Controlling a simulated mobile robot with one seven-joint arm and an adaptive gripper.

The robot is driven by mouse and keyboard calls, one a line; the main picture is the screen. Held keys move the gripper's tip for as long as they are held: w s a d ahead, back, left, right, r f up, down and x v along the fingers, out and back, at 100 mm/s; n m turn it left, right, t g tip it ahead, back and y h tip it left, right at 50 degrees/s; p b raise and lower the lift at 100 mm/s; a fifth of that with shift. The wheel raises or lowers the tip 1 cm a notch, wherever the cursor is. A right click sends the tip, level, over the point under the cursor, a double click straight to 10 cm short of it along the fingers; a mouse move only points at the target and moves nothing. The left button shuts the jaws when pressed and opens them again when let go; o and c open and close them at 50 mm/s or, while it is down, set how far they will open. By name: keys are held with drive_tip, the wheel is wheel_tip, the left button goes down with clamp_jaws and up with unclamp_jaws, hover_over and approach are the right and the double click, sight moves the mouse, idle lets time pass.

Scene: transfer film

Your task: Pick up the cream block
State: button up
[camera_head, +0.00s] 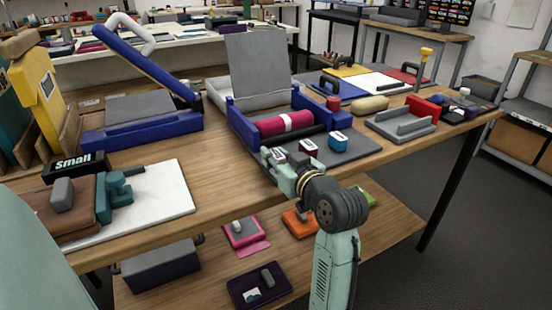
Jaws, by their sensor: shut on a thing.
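My gripper (270,156) is at the front edge of the grey mat of the blue roller machine, in the middle of the head view. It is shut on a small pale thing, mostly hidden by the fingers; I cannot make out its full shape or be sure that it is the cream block. A beige, rounded, oblong piece (370,104) lies further back on the bench, right of the machine and apart from my gripper.
A red-and-white small block (308,147) and a blue one (337,140) stand close right of my gripper. The magenta roll (286,123) lies just behind. A grey tray (402,126) is further right. Bare wooden bench (225,165) shows to the left.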

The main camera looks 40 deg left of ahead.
sight(276, 154)
wheel_tip(276, 154, up, 10)
drive_tip(key=shift+b, duration=0.45)
drive_tip(key=shift+d, duration=0.1)
